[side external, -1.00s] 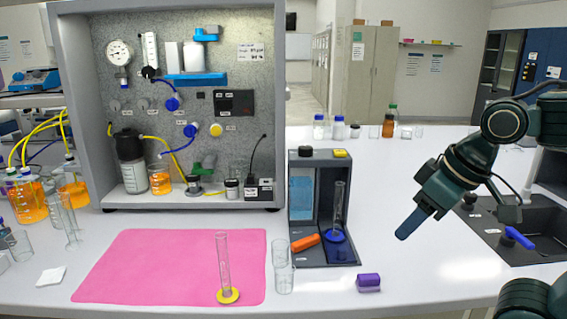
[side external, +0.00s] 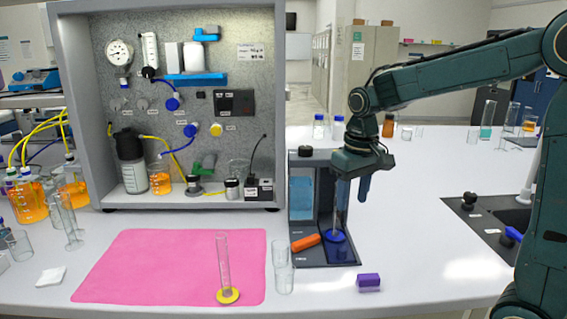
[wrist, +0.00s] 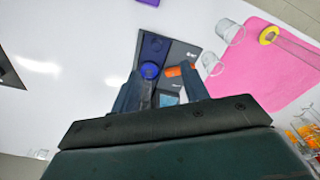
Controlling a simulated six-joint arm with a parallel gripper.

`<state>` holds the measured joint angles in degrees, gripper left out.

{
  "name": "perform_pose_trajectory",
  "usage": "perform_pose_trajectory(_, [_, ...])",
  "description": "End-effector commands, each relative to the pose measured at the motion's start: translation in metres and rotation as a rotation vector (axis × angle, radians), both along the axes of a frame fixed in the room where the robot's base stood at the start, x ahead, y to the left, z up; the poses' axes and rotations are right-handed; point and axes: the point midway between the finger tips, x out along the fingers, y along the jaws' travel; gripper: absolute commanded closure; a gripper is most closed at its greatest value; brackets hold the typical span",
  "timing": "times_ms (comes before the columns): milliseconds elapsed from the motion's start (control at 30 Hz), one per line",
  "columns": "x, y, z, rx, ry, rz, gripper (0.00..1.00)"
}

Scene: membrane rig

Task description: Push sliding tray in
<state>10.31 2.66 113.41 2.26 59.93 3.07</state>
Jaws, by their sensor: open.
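The sliding tray (side external: 345,258) is the dark floor piece sticking out of the front of a small grey cabinet (side external: 318,158); it also shows in the wrist view (wrist: 183,50). A clear cylinder with a blue base (side external: 335,237) stands upright on it, and an orange piece (side external: 305,242) lies beside the base. My gripper (side external: 353,195) points down over the tray, at the height of the cylinder's upper part, which it partly hides. In the wrist view my gripper (wrist: 160,85) has its fingers apart, with the blue base showing between them. I cannot tell whether a finger touches the cylinder.
Clear beakers (side external: 283,270) stand just left of the tray. A purple block (side external: 369,281) lies to its front right. A yellow-based cylinder (side external: 229,296) stands on a pink mat (side external: 150,265). A large grey rig (side external: 65,110) stands at the back left.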

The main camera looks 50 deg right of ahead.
Motion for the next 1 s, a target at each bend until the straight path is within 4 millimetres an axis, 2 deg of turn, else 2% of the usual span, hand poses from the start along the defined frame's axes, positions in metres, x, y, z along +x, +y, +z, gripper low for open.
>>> perform_pose_trajectory(100, [0.014,-0.010,-0.013,0.006,0.038,-0.027,0.55])
perform_pose_trajectory(300, [0.025,-0.017,-0.023,0.012,0.068,-0.047,0.55])
perform_pose_trajectory(667, [0.026,-0.018,-0.028,0.012,0.072,-0.048,0.55])
perform_pose_trajectory(867, [0.026,-0.018,-0.042,0.012,0.073,-0.048,0.55])
perform_pose_trajectory(1000, [0.025,-0.019,-0.059,0.014,0.074,-0.048,0.55])
